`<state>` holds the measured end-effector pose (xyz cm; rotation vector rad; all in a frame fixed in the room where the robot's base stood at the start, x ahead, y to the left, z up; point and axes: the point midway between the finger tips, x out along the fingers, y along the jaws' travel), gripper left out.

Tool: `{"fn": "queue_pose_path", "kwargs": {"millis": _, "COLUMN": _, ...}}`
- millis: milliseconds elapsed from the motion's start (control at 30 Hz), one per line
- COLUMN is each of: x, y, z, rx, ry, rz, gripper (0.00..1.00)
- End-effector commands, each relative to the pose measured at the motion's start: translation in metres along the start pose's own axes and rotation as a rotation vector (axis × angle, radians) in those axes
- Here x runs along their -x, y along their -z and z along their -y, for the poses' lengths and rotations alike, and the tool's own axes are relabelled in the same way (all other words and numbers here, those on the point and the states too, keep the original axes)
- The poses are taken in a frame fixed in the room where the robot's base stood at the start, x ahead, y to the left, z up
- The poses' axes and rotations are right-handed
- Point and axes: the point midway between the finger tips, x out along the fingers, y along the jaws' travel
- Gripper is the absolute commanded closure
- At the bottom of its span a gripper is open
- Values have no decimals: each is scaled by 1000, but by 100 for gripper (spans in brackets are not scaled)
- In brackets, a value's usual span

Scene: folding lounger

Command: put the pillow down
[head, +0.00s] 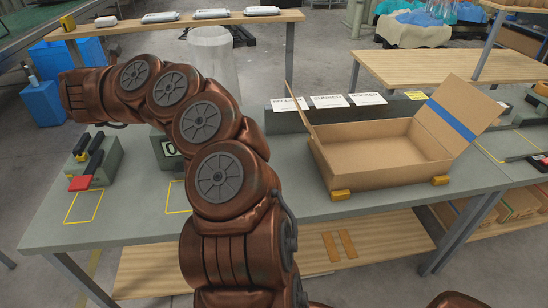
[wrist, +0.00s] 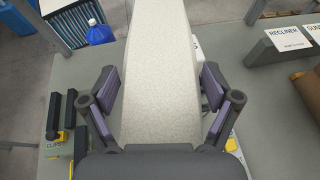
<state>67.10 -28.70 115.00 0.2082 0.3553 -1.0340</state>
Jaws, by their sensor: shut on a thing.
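In the wrist view the pillow (wrist: 160,85) is a long pale beige piece. It runs from my gripper up past the top edge of the picture. My gripper (wrist: 160,105) has one dark finger on each side of the pillow and is shut on it. In the head view my brown arm hides the gripper, and I cannot make out the pillow there. An open cardboard box (head: 375,155) stands on the grey worktable (head: 130,225), right of my arm, with flaps raised and its visible inside empty.
A dark label rail with white cards, one reading RECLINER (wrist: 283,34), stands behind the box. A clips holder (head: 95,160) and yellow outlines (head: 84,207) are at the table's left. A pale see-through cylinder (head: 213,60) stands behind my arm. The table front near the outlines is clear.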

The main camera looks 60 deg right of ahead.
Motion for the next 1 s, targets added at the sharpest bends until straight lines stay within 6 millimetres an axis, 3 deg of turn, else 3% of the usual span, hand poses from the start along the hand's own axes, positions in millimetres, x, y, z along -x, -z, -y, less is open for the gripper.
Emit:
{"fn": "queue_pose_path", "kwargs": {"millis": 33, "x": -16, "y": 8, "z": 13, "rx": -20, "ry": 48, "rz": 2, "gripper": 50}}
{"fn": "queue_pose_path", "kwargs": {"millis": 200, "x": -46, "y": 5, "z": 52, "rx": -73, "ry": 176, "rz": 3, "gripper": 50}}
{"fn": "queue_pose_path", "kwargs": {"millis": 700, "x": -76, "y": 8, "z": 113, "rx": -148, "ry": 362, "rz": 4, "gripper": 50}}
{"fn": "queue_pose_path", "kwargs": {"millis": 1000, "x": -99, "y": 38, "z": 154, "rx": -192, "ry": 475, "rz": 2, "gripper": 50}}
